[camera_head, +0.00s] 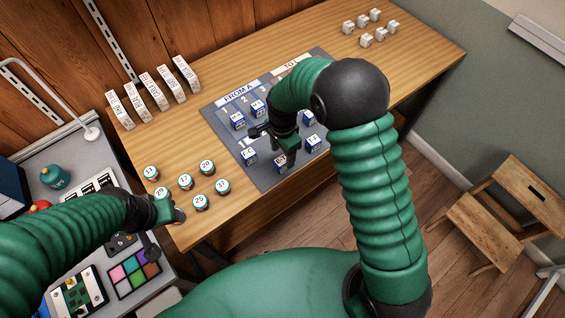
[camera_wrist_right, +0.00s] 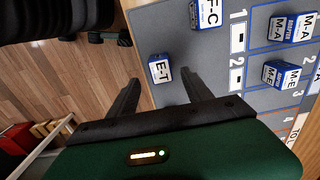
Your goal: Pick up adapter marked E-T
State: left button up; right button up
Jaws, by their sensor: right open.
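The adapter marked E-T (camera_wrist_right: 160,68) is a small blue and white block on the grey mat, near the mat's edge in the right wrist view. In the head view it appears to be the front block (camera_head: 281,165), whose label is too small to read surely. My right gripper (camera_wrist_right: 161,77) is open and points down over the mat. E-T shows between its two fingertips, with nothing held. The exact height gap cannot be told. My left gripper (camera_head: 174,211) is by the table's front left corner, beside the numbered cans; its jaws are unclear.
The adapter marked F-C (camera_wrist_right: 207,14) lies close to E-T, and M-A (camera_wrist_right: 290,28) and M-E (camera_wrist_right: 281,75) sit farther over the mat (camera_wrist_right: 190,43). Numbered cans (camera_head: 185,181), upright boxes (camera_head: 154,91) and white cubes (camera_head: 366,40) stand elsewhere on the table (camera_head: 420,52).

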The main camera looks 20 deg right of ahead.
aim_at(281, 160)
jog(key=shift+a+f, duration=0.2)
jog(key=shift+f, duration=0.2)
jog(key=f, duration=0.4)
jog(key=shift+a+f, duration=0.25)
jog(key=shift+f, duration=0.15)
jog(key=shift+w+d+f, duration=0.1)
jog(key=shift+d+f, duration=0.05)
jog(key=shift+d, duration=0.25)
jog(key=c, duration=0.4)
jog(key=shift+a, duration=0.25)
grip_shut()
